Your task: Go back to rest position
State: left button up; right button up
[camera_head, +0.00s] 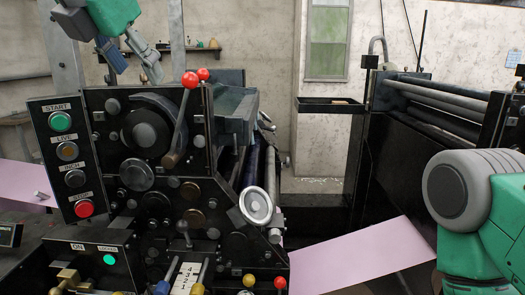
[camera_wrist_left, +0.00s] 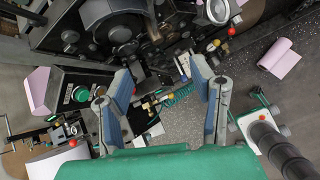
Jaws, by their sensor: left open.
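My left gripper (camera_head: 138,72) is raised at the top left of the head view, above the control panel and beside the printing machine (camera_head: 145,130). Its two blue-grey fingers are spread with nothing between them. In the left wrist view the open left gripper (camera_wrist_left: 158,70) points down over the machine and its panel, apart from both. A green and grey arm part (camera_head: 480,205), mine, fills the lower right of the head view. The right gripper is not seen.
The control panel (camera_head: 52,150) has green and red buttons. Red-knobbed levers (camera_head: 190,80) rise from the machine. Pink sheets (camera_head: 365,255) lie low. A second roller machine (camera_head: 420,105) stands at right. A pink roll (camera_wrist_left: 280,58) lies on the floor.

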pick_arm(q)
jog(key=w+a+f+m+y+b, duration=0.1)
jog(key=w+f+m, duration=0.15)
jog(key=f, duration=0.85)
jog(key=w+f+m+y+b, duration=0.15)
jog(key=f+m, duration=0.25)
jog(key=f, duration=0.8)
jog(key=w+a+f+m+y+b, duration=0.1)
jog(key=w+f+m, duration=0.25)
jog(key=f, duration=0.75)
jog(key=s+f+m, duration=0.5)
jog(key=f+m, duration=0.1)
jog(key=f, duration=0.6)
jog(key=s+a+f+m+g+h+b, duration=0.25)
jog(key=s+f+m, duration=0.55)
jog(key=s+f, duration=0.55)
jog(key=s+a+f+m+g, duration=0.2)
jog(key=s+f+m, duration=0.2)
jog(key=s, duration=0.5)
jog(key=s+a+f+m+g+b, duration=0.1)
jog(key=s+a+f+m+g, duration=0.2)
jog(key=s+f, duration=0.4)
jog(key=shift+s+m+h, duration=0.4)
jog(key=shift+s+m, duration=0.1)
jog(key=shift+s, duration=0.4)
jog(key=shift+w, duration=0.2)
